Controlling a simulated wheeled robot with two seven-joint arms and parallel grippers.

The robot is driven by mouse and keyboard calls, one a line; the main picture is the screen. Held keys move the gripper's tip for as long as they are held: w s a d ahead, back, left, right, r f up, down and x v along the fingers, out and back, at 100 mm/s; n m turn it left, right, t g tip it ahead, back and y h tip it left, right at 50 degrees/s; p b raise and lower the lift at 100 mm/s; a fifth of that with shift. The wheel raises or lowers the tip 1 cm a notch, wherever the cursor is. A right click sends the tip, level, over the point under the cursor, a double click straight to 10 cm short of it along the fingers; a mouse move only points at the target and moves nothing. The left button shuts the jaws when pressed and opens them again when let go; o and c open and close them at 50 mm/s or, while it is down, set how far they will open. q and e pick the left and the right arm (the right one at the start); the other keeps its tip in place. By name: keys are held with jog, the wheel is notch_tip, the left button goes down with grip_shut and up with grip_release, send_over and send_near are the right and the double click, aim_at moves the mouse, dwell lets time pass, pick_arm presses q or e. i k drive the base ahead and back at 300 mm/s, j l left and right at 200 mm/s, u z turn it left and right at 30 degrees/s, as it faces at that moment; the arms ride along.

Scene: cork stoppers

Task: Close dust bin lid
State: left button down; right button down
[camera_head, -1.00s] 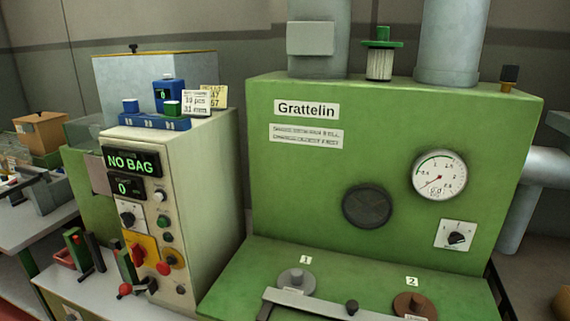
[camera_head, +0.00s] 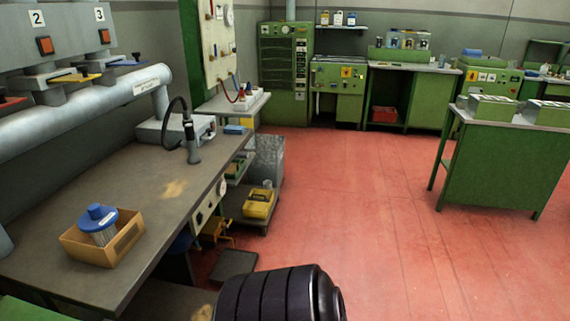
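I cannot make out a dust bin or its lid for certain in the head view. A grey speckled box-like container (camera_head: 266,160) stands on the floor beyond the end of the left workbench; I cannot tell whether it is a bin or has a lid. A dark flat plate (camera_head: 234,265) lies low beside the bench, and part of it is hidden. Neither of my grippers is in view.
The long workbench (camera_head: 150,190) runs along the left, with a cardboard box (camera_head: 127,243) holding a blue-topped cylinder (camera_head: 98,220). A yellow case (camera_head: 258,203) sits on a low shelf. A green table (camera_head: 500,165) stands right. The red floor (camera_head: 360,210) between is clear.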

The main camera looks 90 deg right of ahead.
aim_at(248, 123)
jog(key=l+z, duration=0.1)
jog(key=z, duration=2.6)
jog(key=i+l+z, duration=0.2)
jog(key=i, duration=0.4)
jog(key=i+l+z, duration=0.15)
jog(key=i, duration=0.45)
jog(key=i+l+z, duration=0.2)
jog(key=i, duration=2.65)
jog(key=i+u, duration=0.1)
jog(key=i, duration=2.2)
jog(key=i+u, duration=0.35)
jog(key=i+l+u, duration=0.1)
jog(key=i+u, duration=0.3)
jog(key=i+l+u, duration=0.35)
jog(key=i, duration=0.2)
jog(key=i+u, duration=0.2)
jog(key=u, duration=0.3)
jog(key=i+u, duration=0.15)
jog(key=u, duration=0.35)
jog(key=i+l+u, duration=0.15)
jog(key=u, duration=0.35)
jog(key=i+l+u, duration=0.15)
jog(key=u, duration=0.35)
jog(key=i+l+u, duration=0.1)
jog(key=l+u, duration=0.15)
jog(key=u, duration=0.25)
